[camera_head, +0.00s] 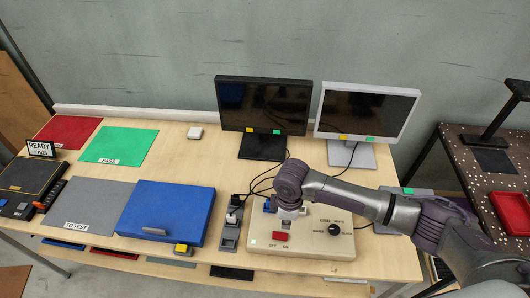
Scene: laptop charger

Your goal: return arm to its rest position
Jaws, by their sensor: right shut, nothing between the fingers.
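My right arm comes in from the right edge and reaches over the table. My right gripper (290,212) points down over the beige control box (318,240), near its red switch (280,236). Its fingers are small in the picture, and they appear closed with nothing held. The blue laptop (170,208) lies closed to the left, partly on the grey TO TEST mat (88,205). My left gripper is not in view.
Two monitors, one black (264,105) and one white-framed (366,112), stand at the back. A grey socket strip (231,228) with cables is left of the box. Green (120,144) and red (70,130) mats are clear. A dark perforated table (488,165) stands at right.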

